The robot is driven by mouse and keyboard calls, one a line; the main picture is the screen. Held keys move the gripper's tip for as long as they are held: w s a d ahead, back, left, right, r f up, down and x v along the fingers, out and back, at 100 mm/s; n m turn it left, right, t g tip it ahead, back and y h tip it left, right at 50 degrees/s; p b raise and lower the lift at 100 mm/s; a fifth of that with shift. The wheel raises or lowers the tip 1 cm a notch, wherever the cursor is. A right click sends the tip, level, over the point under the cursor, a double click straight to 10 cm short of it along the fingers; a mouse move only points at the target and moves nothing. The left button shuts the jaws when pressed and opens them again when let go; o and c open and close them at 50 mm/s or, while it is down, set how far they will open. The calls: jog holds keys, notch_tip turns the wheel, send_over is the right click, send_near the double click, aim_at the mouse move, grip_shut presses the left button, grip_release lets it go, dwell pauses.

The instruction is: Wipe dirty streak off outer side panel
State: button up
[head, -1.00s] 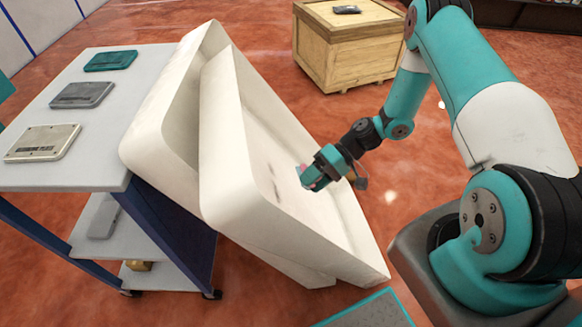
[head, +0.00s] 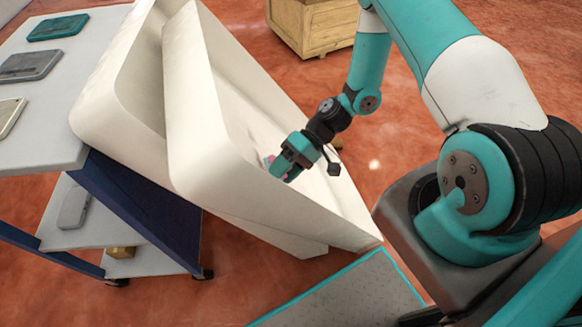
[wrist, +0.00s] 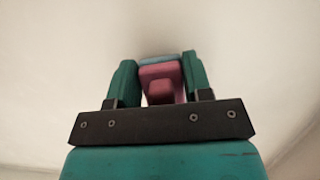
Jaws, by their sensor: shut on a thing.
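Two white tray-shaped panels lean against a cart. The front panel (head: 196,110) has a raised rim and a recessed face that is partly hidden by its near wall. My gripper (head: 278,164) reaches into this recess from the right. It is shut on a pink wiping block (head: 268,160) with a bluish pad, mostly hidden by the fingers in the head view. In the wrist view the pink block (wrist: 161,84) sits between the teal fingers, facing a pale, plain surface. I cannot tell whether the pad touches it. No dark streak is clearly visible now.
The cart (head: 40,155) at the left carries several flat cases on top, including a teal one (head: 58,27). A wooden crate (head: 315,28) stands behind. Red floor is open at the right of the panels.

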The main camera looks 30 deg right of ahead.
jog(key=shift+w+a+f+b, duration=0.15)
jog(key=shift+a+f+b, duration=0.15)
jog(key=shift+a+f, duration=0.35)
dwell(0.9)
jog(key=shift+w+a+r, duration=0.1)
jog(key=shift+r, duration=0.05)
jog(key=shift+w+d+b, duration=0.25)
jog(key=shift+w+b, duration=0.05)
jog(key=shift+w, duration=0.65)
jog(key=shift+w+d+b, duration=0.2)
jog(key=shift+w+b, duration=0.1)
jog(key=shift+w, duration=0.6)
